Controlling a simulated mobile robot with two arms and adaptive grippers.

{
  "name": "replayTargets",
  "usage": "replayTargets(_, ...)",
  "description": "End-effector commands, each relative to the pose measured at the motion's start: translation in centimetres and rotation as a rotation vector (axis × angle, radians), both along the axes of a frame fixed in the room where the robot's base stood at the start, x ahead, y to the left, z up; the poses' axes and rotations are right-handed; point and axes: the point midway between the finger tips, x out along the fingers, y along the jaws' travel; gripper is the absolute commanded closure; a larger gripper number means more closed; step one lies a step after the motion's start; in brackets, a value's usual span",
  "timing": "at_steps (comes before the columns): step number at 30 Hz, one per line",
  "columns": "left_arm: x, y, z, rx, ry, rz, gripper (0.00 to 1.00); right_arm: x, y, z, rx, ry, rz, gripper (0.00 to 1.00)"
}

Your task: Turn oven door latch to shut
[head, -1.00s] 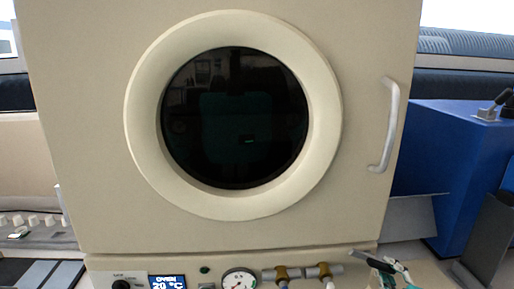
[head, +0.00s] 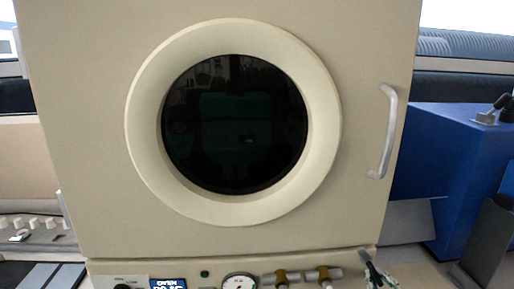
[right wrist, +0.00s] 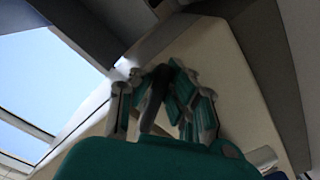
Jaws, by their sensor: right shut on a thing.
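The cream oven door (head: 85,150) fills the middle of the head view, flush against the oven front as far as I can see. A small grey latch lever (head: 365,256) sits below the door's lower right corner and slopes steeply down to the right. My right gripper (head: 378,275) is at its lower end, partly cut off by the frame edge. In the right wrist view the green-padded fingers (right wrist: 160,92) are shut on the dark grey lever (right wrist: 153,98). The lever's pivot is hard to make out. My left gripper is not in view.
A silver door handle (head: 387,135) stands out on the door's right side. Brass valves (head: 282,277), a gauge (head: 239,283) and an oven display (head: 168,284) line the panel below. A blue machine (head: 445,160) stands to the right.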

Motion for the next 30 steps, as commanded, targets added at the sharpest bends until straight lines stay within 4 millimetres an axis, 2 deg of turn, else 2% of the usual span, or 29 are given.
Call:
replayTargets(3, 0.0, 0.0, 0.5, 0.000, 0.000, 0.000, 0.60, -0.1, 0.5, -0.3, 0.092, 0.009, 0.000, 1.00)
replayTargets(13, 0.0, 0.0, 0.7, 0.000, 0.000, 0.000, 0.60, -0.1, 0.7, -0.3, 0.131, 0.012, 0.000, 1.00)
replayTargets(21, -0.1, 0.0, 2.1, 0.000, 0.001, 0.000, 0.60, -0.2, 2.1, -0.7, 0.402, 0.032, -0.001, 1.00)
replayTargets(30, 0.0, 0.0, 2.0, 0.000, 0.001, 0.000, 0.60, -0.2, 2.2, -0.8, 0.419, 0.034, 0.000, 1.00)
